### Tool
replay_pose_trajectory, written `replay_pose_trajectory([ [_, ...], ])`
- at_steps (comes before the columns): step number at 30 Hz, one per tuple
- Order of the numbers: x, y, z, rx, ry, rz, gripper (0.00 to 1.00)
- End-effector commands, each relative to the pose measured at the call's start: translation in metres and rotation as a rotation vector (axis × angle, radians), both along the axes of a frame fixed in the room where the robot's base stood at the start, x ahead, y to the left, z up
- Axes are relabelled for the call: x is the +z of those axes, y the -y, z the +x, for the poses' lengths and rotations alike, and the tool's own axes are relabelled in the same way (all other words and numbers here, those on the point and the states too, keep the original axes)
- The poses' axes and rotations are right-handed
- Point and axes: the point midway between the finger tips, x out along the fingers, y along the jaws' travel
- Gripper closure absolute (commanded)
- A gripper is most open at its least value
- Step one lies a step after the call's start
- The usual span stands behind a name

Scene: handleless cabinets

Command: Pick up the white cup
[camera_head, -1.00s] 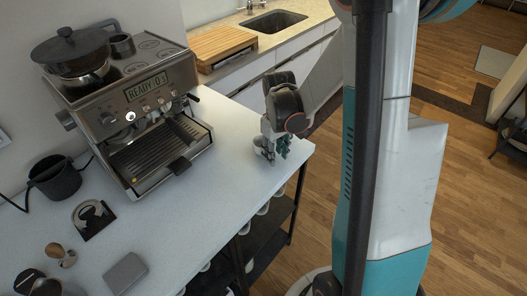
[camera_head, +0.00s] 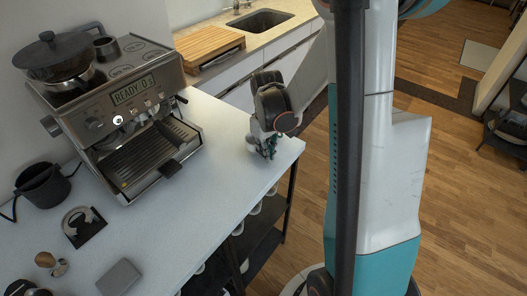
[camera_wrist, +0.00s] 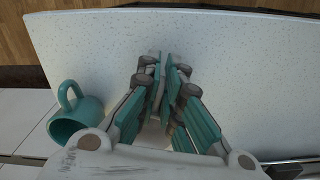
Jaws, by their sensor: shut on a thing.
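My gripper (camera_head: 268,150) points down at the white counter (camera_head: 225,115), close to its right corner. In the wrist view, the teal finger pads of my gripper (camera_wrist: 166,62) are drawn close together.
An espresso machine (camera_head: 125,110) stands left of my gripper. A black jug (camera_head: 42,184) and small coffee tools lie at the counter's left. A wooden board (camera_head: 208,45) and sink (camera_head: 262,20) are behind. Cups stand on the dark shelf (camera_head: 258,232) below. The counter's front middle is clear.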

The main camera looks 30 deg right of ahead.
Motion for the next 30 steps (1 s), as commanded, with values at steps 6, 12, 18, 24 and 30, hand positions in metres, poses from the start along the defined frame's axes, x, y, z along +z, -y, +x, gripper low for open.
replay_pose_trajectory([
  [6, 0.032, 0.0, 0.0, 0.0, 0.0, 0.0, 1.0],
  [12, 0.084, 0.0, -0.001, 0.0, 0.0, 0.0, 1.0],
  [18, 0.139, 0.0, 0.0, 0.0, 0.0, 0.0, 1.0],
  [24, 0.175, 0.0, 0.0, 0.0, 0.0, 0.0, 1.0],
  [30, 0.192, 0.0, 0.0, 0.0, 0.0, 0.0, 1.0],
])
